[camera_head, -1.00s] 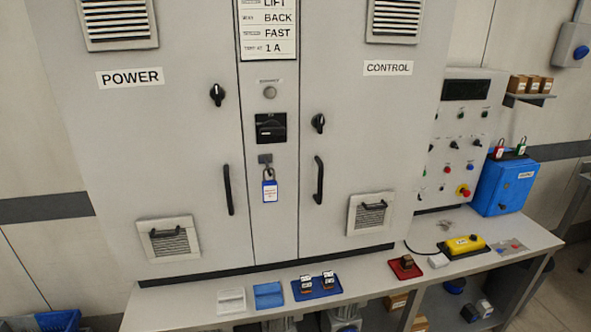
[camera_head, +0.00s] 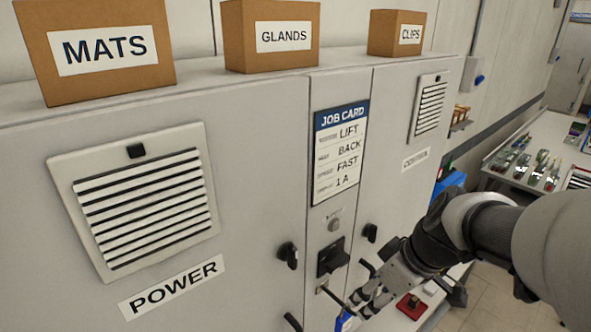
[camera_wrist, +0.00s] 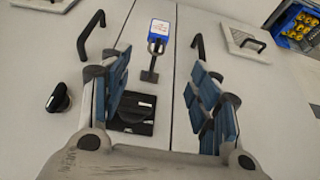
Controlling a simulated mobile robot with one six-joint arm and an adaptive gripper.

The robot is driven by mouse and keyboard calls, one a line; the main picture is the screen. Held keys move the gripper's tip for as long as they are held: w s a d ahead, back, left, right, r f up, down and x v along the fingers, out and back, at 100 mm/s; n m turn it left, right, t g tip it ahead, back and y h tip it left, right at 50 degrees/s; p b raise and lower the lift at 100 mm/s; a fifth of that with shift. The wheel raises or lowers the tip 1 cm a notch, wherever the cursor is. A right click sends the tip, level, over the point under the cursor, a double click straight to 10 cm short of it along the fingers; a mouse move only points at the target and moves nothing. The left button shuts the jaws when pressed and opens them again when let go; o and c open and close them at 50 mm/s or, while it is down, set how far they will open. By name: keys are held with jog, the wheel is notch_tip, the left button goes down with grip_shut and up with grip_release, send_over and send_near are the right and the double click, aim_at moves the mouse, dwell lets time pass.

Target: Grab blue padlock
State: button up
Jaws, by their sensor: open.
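The blue padlock (camera_wrist: 160,27) has a white label and hangs by its shackle from a dark hasp (camera_wrist: 150,75) on the cabinet's centre panel. In the wrist view it is near the top, seen upside down. My gripper (camera_wrist: 161,85) is open, its blue-padded fingers spread to either side of the hasp, with the padlock beyond the fingertips. Nothing is between the fingers' pads. In the head view my gripper (camera_head: 364,302) is in front of the cabinet, close to the padlock (camera_head: 343,321), which is partly cut off at the bottom edge.
A black rotary switch (camera_wrist: 133,112) lies between the finger bases in the wrist view. Black door handles (camera_wrist: 90,35) flank the padlock. Boxes (camera_head: 101,50) stand on the cabinet top. A red tray (camera_head: 411,306) sits on the bench at right.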

aim_at(354, 313)
jog(key=x, duration=0.3)
jog(key=b+x, duration=0.1)
jog(key=x, duration=0.7)
jog(key=shift+d+f+b, duration=0.15)
jog(key=shift+d+b, duration=0.1)
jog(key=shift+b, duration=0.05)
jog(key=shift+b+x, duration=0.4)
jog(key=shift+x, duration=2.55)
jog(key=shift+c, duration=0.2)
jog(key=shift+w, duration=0.1)
jog(key=c, duration=1.2)
jog(key=shift+o, duration=0.2)
